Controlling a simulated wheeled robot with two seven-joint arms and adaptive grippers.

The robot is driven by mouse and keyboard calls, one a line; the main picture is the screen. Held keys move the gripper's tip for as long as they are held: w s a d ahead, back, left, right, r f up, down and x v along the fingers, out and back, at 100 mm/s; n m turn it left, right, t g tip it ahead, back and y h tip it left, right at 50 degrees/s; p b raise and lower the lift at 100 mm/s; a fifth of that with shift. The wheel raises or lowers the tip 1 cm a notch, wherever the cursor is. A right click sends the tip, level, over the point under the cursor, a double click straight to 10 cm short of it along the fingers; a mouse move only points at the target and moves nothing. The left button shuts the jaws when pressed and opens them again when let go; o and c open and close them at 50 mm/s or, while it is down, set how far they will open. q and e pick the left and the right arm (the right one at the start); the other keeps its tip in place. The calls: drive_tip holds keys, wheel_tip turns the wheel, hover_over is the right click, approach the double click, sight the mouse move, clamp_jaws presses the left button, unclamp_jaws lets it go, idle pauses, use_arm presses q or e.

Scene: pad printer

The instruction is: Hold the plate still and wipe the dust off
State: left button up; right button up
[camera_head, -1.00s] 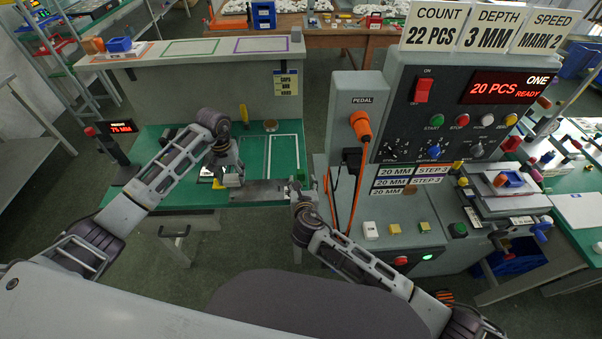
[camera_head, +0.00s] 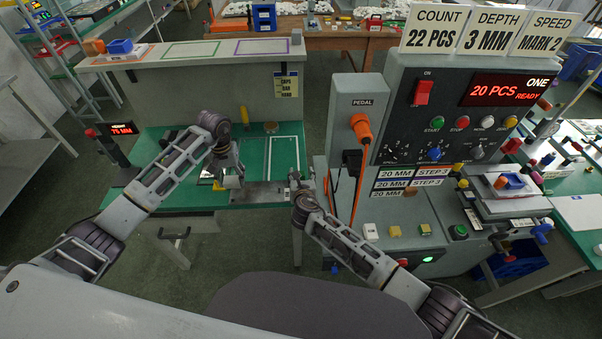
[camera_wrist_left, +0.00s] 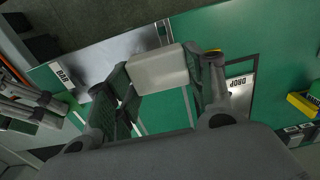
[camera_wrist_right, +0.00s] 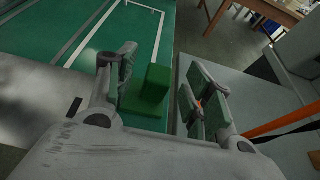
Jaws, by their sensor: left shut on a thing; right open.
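The grey metal plate (camera_head: 264,194) lies along the front edge of the green bench top. It also shows in the left wrist view (camera_wrist_left: 110,56). My left gripper (camera_head: 231,180) is shut on a pale rounded block (camera_wrist_left: 158,68), held at the plate's left part; I cannot tell whether the block touches it. My right gripper (camera_head: 296,183) is open at the plate's right end. In the right wrist view a green block (camera_wrist_right: 154,84) stands between and beyond its parted fingers (camera_wrist_right: 158,92). Dust on the plate is too small to make out.
The grey machine (camera_head: 345,120) with its orange pedal plug (camera_head: 360,125) stands close on the right of my right gripper. A small red display post (camera_head: 121,128) stands at the left. White outlined areas (camera_head: 285,150) behind the plate are clear.

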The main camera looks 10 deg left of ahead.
sight(301, 172)
drive_tip(key=shift+x, duration=1.5)
clamp_jaws()
idle(0.4)
